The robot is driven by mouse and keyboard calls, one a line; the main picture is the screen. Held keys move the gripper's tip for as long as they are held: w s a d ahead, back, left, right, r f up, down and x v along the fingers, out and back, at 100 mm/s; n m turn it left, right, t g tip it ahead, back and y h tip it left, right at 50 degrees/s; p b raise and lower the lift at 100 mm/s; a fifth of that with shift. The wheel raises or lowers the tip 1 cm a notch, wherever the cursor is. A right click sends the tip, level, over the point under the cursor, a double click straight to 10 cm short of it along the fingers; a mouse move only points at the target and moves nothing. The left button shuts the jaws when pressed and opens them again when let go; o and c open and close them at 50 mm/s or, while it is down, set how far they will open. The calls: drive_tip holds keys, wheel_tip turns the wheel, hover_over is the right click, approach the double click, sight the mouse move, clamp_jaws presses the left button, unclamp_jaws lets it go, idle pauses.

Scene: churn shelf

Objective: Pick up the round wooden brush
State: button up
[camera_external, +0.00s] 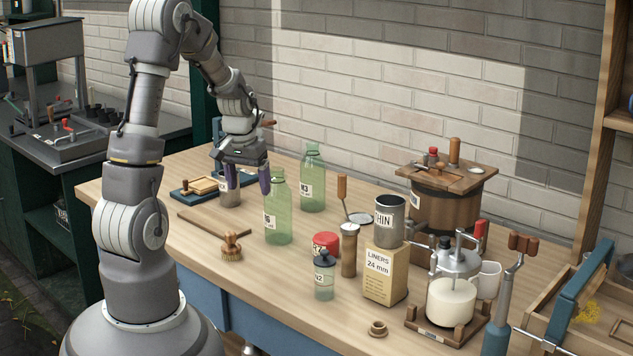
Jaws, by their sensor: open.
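The round wooden brush (231,247) stands on the bench near its front edge, left of the middle. My gripper (246,181) is further back on the bench, above and behind the brush, pointing down. Its purple fingers are apart, on either side of a small grey labelled container (229,192) as seen from here. I cannot tell whether they touch it. The brush is clear of my gripper, and nothing hides it.
Two green bottles (278,212) (312,180) stand right of my gripper. A flat wooden strip (214,223) lies behind the brush. The bench front left of the small bottle is mostly clear.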

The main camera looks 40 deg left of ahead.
sight(230, 233)
drive_tip(key=s+f, duration=0.2)
drive_tip(key=s+f+g, duration=0.1)
drive_tip(key=f, duration=0.2)
drive_tip(key=s+f+g, duration=0.1)
drive_tip(key=s+f, duration=0.1)
drive_tip(key=f, duration=0.1)
drive_tip(key=shift+s+a+n+h, duration=0.25)
drive_tip(key=shift+s+n+h, duration=0.05)
drive_tip(key=shift+s, duration=0.05)
drive_tip(key=f+b, duration=0.1)
drive_tip(key=f, duration=0.1)
drive_tip(key=f+b, duration=0.1)
drive_tip(key=f, duration=0.1)
drive_tip(key=f+b, duration=0.2)
drive_tip(key=f, duration=0.1)
drive_tip(key=shift+a, duration=0.25)
drive_tip(key=shift+r, duration=0.15)
drive_tip(key=shift+c, duration=0.2)
drive_tip(key=c, duration=1.1)
